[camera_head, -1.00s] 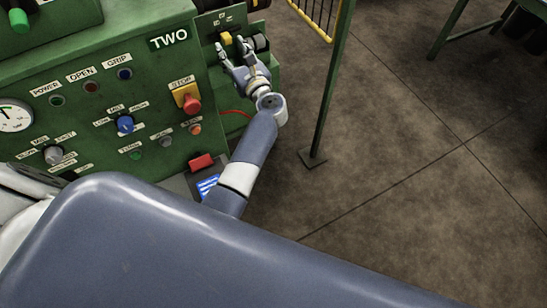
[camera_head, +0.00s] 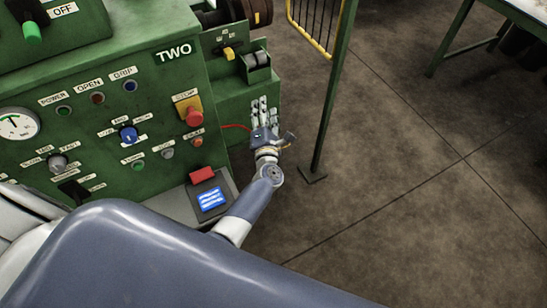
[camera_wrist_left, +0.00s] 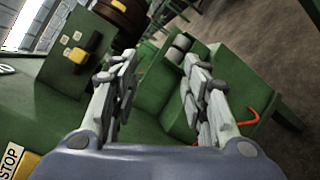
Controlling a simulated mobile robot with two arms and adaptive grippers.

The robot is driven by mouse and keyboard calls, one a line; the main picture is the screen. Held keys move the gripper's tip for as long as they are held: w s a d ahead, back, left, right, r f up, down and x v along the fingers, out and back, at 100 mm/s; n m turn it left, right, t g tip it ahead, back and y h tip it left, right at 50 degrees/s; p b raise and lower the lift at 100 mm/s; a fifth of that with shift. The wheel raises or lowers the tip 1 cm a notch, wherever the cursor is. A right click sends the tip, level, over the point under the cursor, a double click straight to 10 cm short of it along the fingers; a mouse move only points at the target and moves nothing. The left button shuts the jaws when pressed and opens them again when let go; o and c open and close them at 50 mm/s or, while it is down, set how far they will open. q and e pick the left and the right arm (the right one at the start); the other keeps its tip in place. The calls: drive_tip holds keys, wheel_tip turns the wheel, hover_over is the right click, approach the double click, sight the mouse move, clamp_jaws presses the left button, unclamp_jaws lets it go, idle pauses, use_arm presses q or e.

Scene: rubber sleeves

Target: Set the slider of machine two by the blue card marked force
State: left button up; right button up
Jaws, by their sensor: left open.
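Machine two (camera_head: 180,85) is a green cabinet with a "TWO" label. Its yellow slider knob (camera_head: 229,53) sits on a green side panel at the machine's right; it also shows in the left wrist view (camera_wrist_left: 77,55). A blue card (camera_head: 211,199) with white lines lies on a grey ledge at the cabinet's lower right; its text is too small to read. My left gripper (camera_head: 264,102) is open and empty, apart from the slider, below and to its right in the head view. Its spread fingers also show in the left wrist view (camera_wrist_left: 159,75). My right gripper is out of view.
A red block (camera_head: 202,175) is beside the card. The red stop button (camera_head: 193,115), blue knob (camera_head: 128,134) and gauge (camera_head: 17,124) are on the panel. A green post with a yellow barrier (camera_head: 325,100) stands right of my gripper. Open floor (camera_head: 420,190) lies beyond.

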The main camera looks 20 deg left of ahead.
use_arm(q)
drive_tip(key=s+d+f+m+g+h, duration=0.1)
drive_tip(key=s+d+f+m+h, duration=0.1)
drive_tip(key=f+m, duration=0.3)
drive_tip(key=s+d+f+m+h, duration=0.3)
drive_tip(key=f+m, duration=0.3)
drive_tip(key=f, duration=0.3)
drive_tip(key=shift+s+d+g+h+p, duration=0.3)
drive_tip(key=shift+s+g, duration=0.1)
drive_tip(key=shift+s, duration=0.3)
